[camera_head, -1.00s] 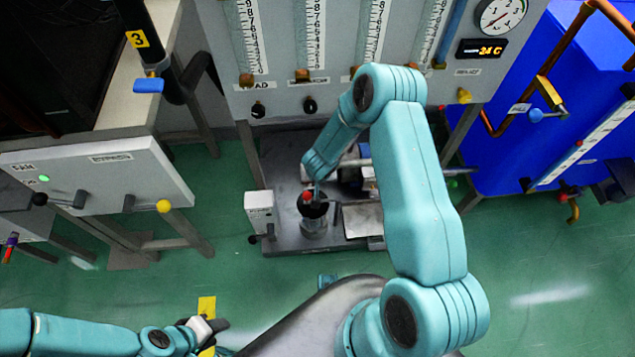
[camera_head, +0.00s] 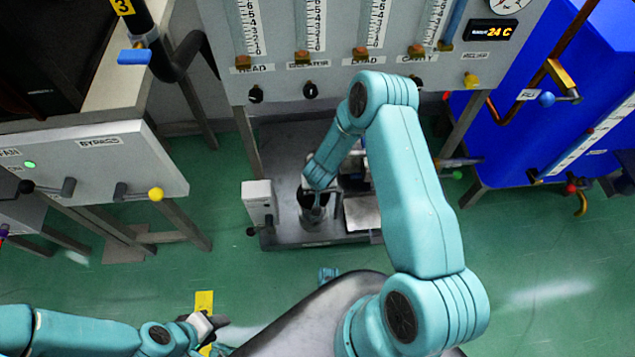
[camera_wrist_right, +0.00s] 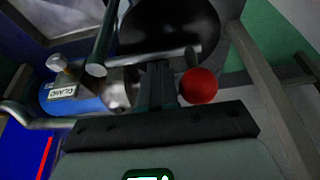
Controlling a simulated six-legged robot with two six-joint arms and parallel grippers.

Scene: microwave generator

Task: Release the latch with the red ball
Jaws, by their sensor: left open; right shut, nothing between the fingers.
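In the right wrist view the red ball (camera_wrist_right: 198,86) sits just right of my right gripper's fingers (camera_wrist_right: 158,80). The fingers are shut with nothing between them; I cannot tell whether they touch the ball. A metal bar (camera_wrist_right: 150,60) runs across near the fingertips. In the head view my right arm reaches down to the low metal platform (camera_head: 290,238) under the gauge panel, and the red ball there is hidden. My left gripper (camera_head: 217,323) is open and empty at the lower left, far from the platform.
A blue cabinet (camera_head: 520,130) with pipes and a red knob (camera_head: 570,188) stands at the right. A grey bypass box (camera_head: 100,160) with a yellow-knobbed lever (camera_head: 156,194) is at the left. A blue cylinder (camera_wrist_right: 75,97) lies left of the fingers.

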